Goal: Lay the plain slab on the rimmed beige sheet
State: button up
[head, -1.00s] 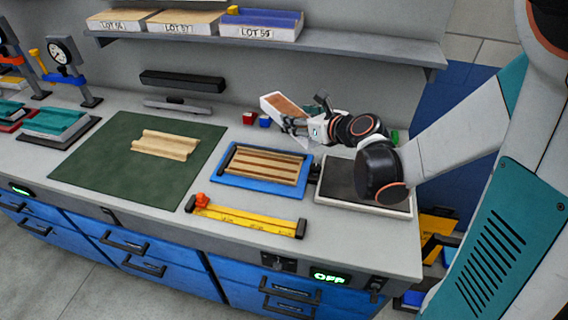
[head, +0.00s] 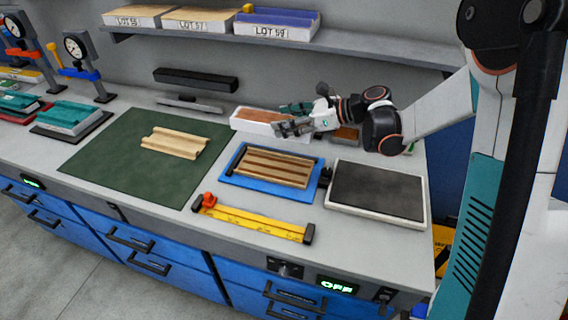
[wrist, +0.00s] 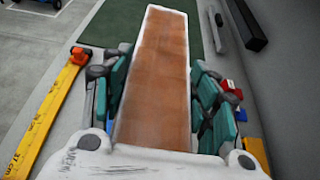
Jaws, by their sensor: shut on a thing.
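The plain slab has a brown top and pale sides. In the head view the slab (head: 262,118) is at the back of the counter, roughly level. My gripper (head: 288,119) is shut on its right end, with the fingers on its two long sides. In the wrist view the slab (wrist: 158,50) runs away from me between the teal fingers (wrist: 162,85). I cannot tell whether its underside touches the counter. The rimmed beige sheet (head: 174,142) lies on a green mat (head: 110,165), to the left of the gripper, with raised long edges and nothing on it.
A blue tray (head: 228,177) with a striped panel stands just in front of the slab. A dark-topped plate (head: 378,190) is to its right. A yellow ruler (head: 255,219) lies near the front edge. Small red and blue blocks (wrist: 230,88) sit beside the gripper. A shelf (head: 350,47) is above.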

notch_tip(320, 180, down, 14)
jog(key=b, duration=0.4)
jog(key=shift+f, duration=0.25)
jog(key=shift+r, duration=0.1)
jog(key=shift+f+b, duration=0.5)
jog(key=shift+b, duration=0.15)
jog(key=shift+f, duration=0.15)
jog(key=o, duration=1.1)
jog(key=shift+c, duration=0.2)
